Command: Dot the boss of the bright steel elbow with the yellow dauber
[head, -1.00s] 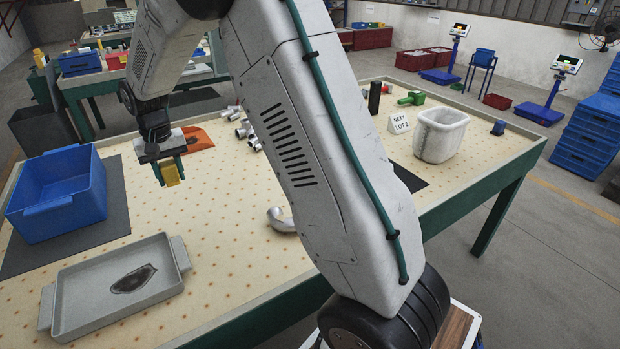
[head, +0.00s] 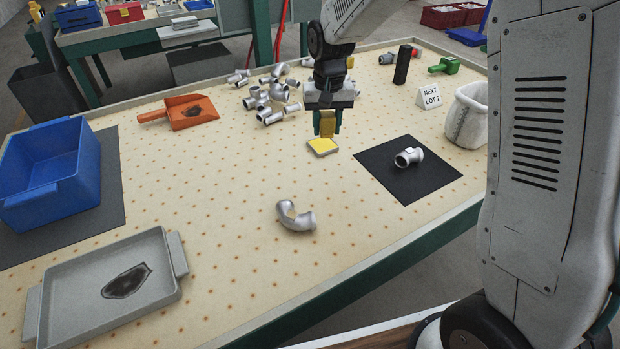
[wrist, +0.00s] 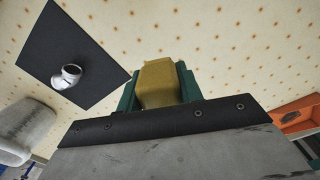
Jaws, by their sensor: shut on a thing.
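The bright steel elbow (head: 295,217) lies on the spotted table top, nearer the front, with a small tan patch on its upper side. My gripper (head: 327,123) is above the table behind the elbow, clear of it. Its green fingers are shut on the yellow dauber (head: 327,129), which points down. The dauber also shows between the fingers in the wrist view (wrist: 158,83). A flat yellow pad (head: 322,147) with a pale edge shows just below it. I cannot tell whether this is part of the dauber or separate. The elbow is not visible in the wrist view.
A pipe fitting (head: 408,157) sits on a black mat (head: 385,174) at right, with a whitish bin (head: 468,115) beyond. Several fittings (head: 265,97) lie behind, near an orange scoop (head: 190,112). A blue crate (head: 50,175) and grey tray (head: 60,310) stand left. Space around the elbow is clear.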

